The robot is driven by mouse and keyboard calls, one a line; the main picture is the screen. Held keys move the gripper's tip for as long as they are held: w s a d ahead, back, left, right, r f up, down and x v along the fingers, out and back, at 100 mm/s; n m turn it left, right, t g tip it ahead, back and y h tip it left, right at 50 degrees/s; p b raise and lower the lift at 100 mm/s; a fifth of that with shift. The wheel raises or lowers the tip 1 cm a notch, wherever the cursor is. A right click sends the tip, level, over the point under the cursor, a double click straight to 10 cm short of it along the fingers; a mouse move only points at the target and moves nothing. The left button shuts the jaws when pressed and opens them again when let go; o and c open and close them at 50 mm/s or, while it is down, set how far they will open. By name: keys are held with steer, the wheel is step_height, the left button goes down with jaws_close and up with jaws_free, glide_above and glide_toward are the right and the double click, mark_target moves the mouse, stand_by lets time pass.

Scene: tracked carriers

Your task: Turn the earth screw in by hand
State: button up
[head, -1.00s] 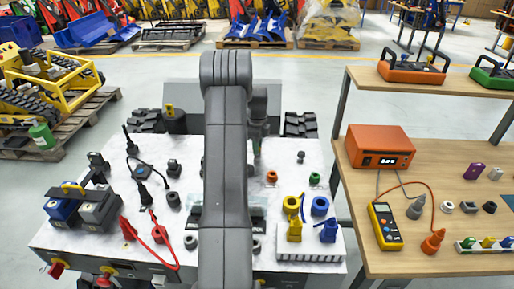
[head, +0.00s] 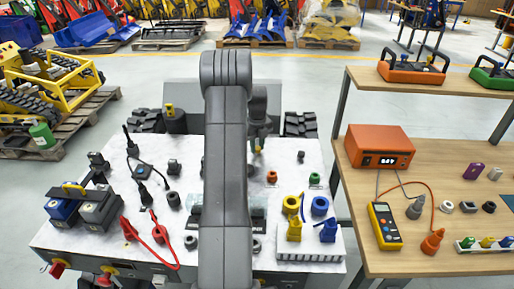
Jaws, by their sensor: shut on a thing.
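My gripper (head: 258,148) is over the white worktop, just right of my upright grey arm, which hides part of the view around it. It is shut on a small yellow piece, the earth screw (head: 258,151) as far as I can tell. The piece shows only as a small spot at the fingertips. I cannot tell whether it touches the worktop or sits in a hole.
The white worktop (head: 100,228) holds dark connectors and a red cable (head: 160,236) on the left. Orange (head: 272,177) and green rings, yellow and blue parts and a white rack (head: 310,255) stand on the right. A wooden bench (head: 440,262) with a multimeter (head: 384,226) is farther right.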

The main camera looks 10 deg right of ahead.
steer(key=shift+w+r+m, duration=0.1)
steer(key=shift+m, duration=1.4)
steer(key=o, duration=0.8)
